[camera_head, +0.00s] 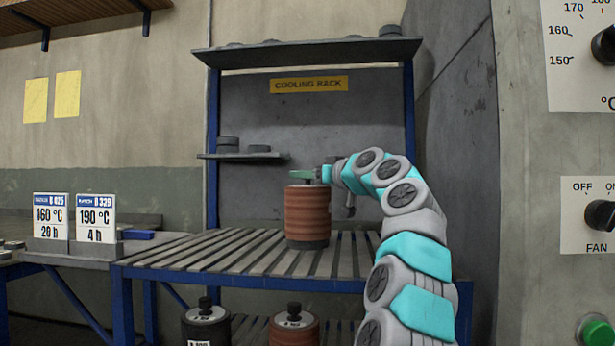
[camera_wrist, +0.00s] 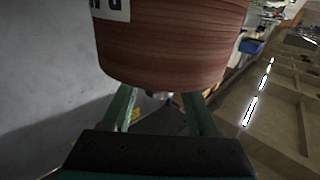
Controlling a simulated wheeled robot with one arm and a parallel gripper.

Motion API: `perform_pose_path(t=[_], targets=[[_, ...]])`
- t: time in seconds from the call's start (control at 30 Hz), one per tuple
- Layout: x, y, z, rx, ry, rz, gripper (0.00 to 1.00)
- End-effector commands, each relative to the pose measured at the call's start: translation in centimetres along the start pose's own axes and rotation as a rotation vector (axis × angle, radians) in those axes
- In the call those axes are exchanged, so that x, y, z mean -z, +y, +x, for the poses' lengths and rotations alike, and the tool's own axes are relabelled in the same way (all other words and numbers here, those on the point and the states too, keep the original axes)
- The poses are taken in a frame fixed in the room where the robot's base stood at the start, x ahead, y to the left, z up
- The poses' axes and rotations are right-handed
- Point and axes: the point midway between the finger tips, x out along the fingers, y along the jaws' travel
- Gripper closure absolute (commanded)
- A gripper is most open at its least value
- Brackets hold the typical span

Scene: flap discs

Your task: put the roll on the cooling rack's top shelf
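The roll (camera_head: 307,213) is a reddish-brown banded cylinder with a dark base and a grey top. It stands upright at the cooling rack's slatted middle level, its base appearing to touch the slats. My gripper (camera_head: 303,174) is level at the roll's top end, reaching in from the right. In the wrist view the roll (camera_wrist: 175,45) fills the upper middle, with part of a white label. My gripper's two green fingers (camera_wrist: 160,106) run in behind it, so their tips and any hold are hidden. The cooling rack's top shelf (camera_head: 300,54) is high above and carries several dark discs.
A small side shelf (camera_head: 243,156) with grey discs juts out left of the roll. Two more rolls, one black (camera_head: 206,328) and one brown (camera_head: 293,330), stand below the slats. Slats (camera_head: 200,250) left of the roll are bare. A grey wall (camera_head: 455,150) bounds the right.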

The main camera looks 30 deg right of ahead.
Motion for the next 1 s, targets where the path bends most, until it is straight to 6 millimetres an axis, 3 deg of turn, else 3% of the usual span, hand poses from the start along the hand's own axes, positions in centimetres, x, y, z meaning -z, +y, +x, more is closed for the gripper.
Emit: perform_pose_path(t=[0.47,1.0], targets=[[-0.1,0.0,-0.6,0.0,-0.001,0.001,0.3],[-0.1,-0.1,-7.9,0.002,-0.001,0.001,0.3]])
